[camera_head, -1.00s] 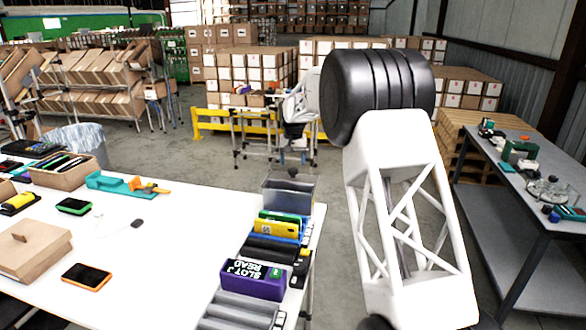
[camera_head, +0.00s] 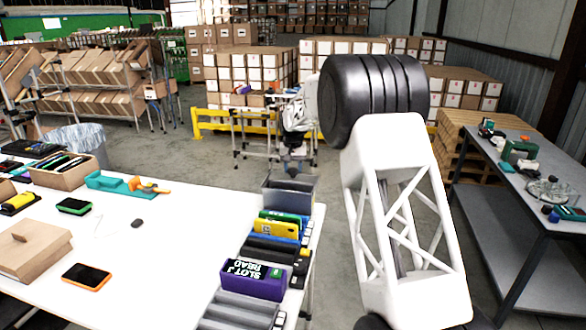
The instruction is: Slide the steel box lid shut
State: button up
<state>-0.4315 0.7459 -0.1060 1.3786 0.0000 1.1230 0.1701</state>
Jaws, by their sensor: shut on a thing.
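The grey steel box (camera_head: 276,197) stands at the far right corner of the white table. Its lid, a grey plate, shows along the box top; how far it covers the opening is hard to tell. My gripper (camera_head: 291,171) is small and dark in this view, down at the back of the box top. It is shut on the lid's dark knob, which it mostly hides. The fingertips are too small to make out clearly.
A row of upright coloured cases stands just in front of the box, with a purple box (camera_head: 254,280) nearer. An orange phone (camera_head: 86,277) and a wooden box (camera_head: 32,250) lie at left. A grey workbench (camera_head: 512,190) stands at right.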

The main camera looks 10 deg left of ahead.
aim_at(289, 174)
grip_shut()
jog(key=shift+s, duration=3.35)
jog(key=o, duration=0.9)
grip_release()
notch_tip(289, 174, up, 8)
jog(key=shift+f, duration=0.1)
